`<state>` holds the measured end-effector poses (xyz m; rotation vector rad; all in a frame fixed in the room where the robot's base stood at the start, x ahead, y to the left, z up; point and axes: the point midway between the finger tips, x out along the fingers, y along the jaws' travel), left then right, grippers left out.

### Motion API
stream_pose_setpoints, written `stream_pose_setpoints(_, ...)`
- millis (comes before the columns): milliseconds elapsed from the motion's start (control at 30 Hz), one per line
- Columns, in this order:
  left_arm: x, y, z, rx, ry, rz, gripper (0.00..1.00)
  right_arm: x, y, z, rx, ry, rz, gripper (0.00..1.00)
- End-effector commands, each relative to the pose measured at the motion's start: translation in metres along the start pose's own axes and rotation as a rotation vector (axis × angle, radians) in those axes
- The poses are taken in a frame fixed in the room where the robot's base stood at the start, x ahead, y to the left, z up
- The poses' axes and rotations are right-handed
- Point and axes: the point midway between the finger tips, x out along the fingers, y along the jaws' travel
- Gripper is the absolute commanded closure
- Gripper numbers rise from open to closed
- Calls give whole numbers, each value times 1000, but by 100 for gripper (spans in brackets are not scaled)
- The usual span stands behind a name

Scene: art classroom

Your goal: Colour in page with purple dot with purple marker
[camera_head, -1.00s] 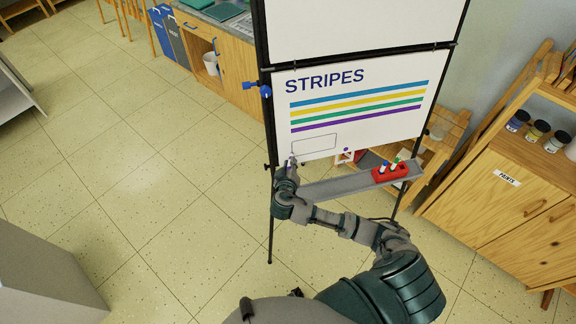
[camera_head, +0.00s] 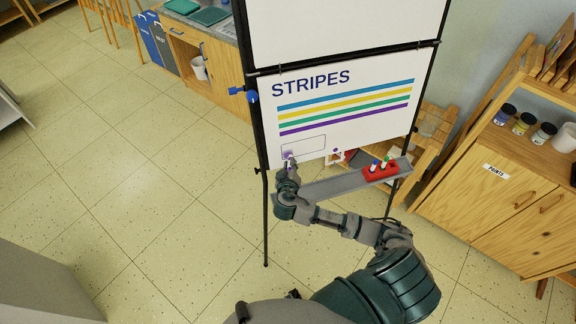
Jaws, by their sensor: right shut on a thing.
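The page (camera_head: 375,120) on the easel reads STRIPES, with blue, yellow, green and purple stripes. Below them is an outlined box (camera_head: 318,143), with a small purple dot (camera_head: 336,150) to its right. My right gripper (camera_head: 289,168) is shut on a marker (camera_head: 290,160) at the box's lower left. The marker is mostly hidden, and its tip looks to be at the page. A small purple patch (camera_head: 287,154) shows inside the box there. My left gripper is not in view.
A grey easel tray (camera_head: 335,186) holds a red marker holder (camera_head: 381,173) with blue and green-topped markers. A wooden cabinet (camera_head: 500,190) with paint jars (camera_head: 524,123) stands at the right. Open tiled floor (camera_head: 150,170) lies at the left.

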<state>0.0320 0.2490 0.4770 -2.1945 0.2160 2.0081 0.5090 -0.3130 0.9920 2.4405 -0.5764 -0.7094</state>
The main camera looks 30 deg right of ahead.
Motion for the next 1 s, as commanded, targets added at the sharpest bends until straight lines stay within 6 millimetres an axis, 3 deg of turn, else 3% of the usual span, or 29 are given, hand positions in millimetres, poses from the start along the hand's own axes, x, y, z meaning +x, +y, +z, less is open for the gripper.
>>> stream_pose_setpoints(1000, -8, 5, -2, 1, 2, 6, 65, 5, 18, 9, -1, 0, 2, 100)
